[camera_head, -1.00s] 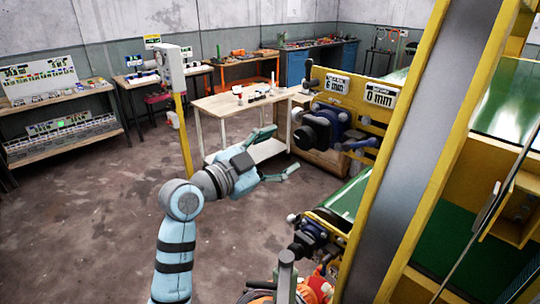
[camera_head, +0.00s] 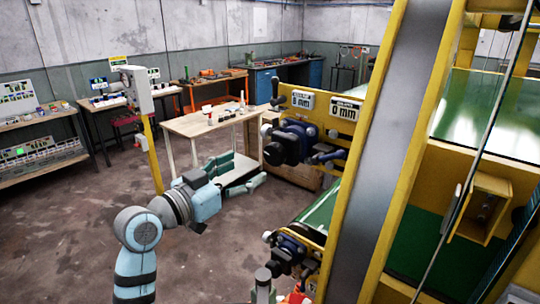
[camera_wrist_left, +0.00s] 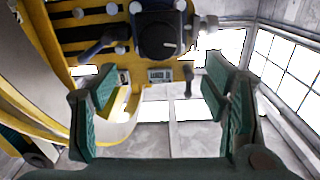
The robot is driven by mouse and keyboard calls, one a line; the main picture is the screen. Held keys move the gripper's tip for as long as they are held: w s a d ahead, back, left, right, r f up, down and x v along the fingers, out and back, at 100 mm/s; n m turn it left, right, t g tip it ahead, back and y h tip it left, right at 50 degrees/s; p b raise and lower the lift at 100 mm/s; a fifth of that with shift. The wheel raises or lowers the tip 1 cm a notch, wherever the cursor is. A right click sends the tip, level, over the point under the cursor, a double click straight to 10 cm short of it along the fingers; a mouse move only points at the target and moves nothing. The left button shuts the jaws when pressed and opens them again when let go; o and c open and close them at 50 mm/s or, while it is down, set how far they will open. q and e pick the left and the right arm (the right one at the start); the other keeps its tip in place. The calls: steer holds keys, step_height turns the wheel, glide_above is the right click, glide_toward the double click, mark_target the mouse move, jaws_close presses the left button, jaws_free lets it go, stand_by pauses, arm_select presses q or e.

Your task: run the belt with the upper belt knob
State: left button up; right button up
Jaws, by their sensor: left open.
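The upper belt knob, a round black knob (camera_head: 280,150) on a blue mount, sticks out from the yellow machine frame in the head view. It also shows at the top middle of the left wrist view (camera_wrist_left: 162,40), with a pale mark on its face. My left gripper (camera_head: 240,174) is open and empty, left of and a little below the knob in the head view. In the wrist view its two green fingers (camera_wrist_left: 163,100) stand wide apart, with the knob beyond them and apart from them.
Two small displays (camera_head: 345,109) sit above the knob; a black crank handle (camera_head: 275,92) stands beside them. A similar lower knob (camera_head: 280,260) and green belt (camera_head: 318,215) are below. A wooden table (camera_head: 205,122) stands behind. The floor at left is clear.

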mark_target(273, 156)
arm_select(q)
steer(key=x, duration=1)
steer(key=shift+w+d+p, duration=0.25)
steer(key=shift+d+p, duration=0.05)
steer(key=shift+c, duration=0.3)
steer(key=c, duration=1.1)
steer(key=shift+m, duration=0.4)
steer(key=shift+d+f+m, duration=0.1)
steer(key=shift+m, duration=3)
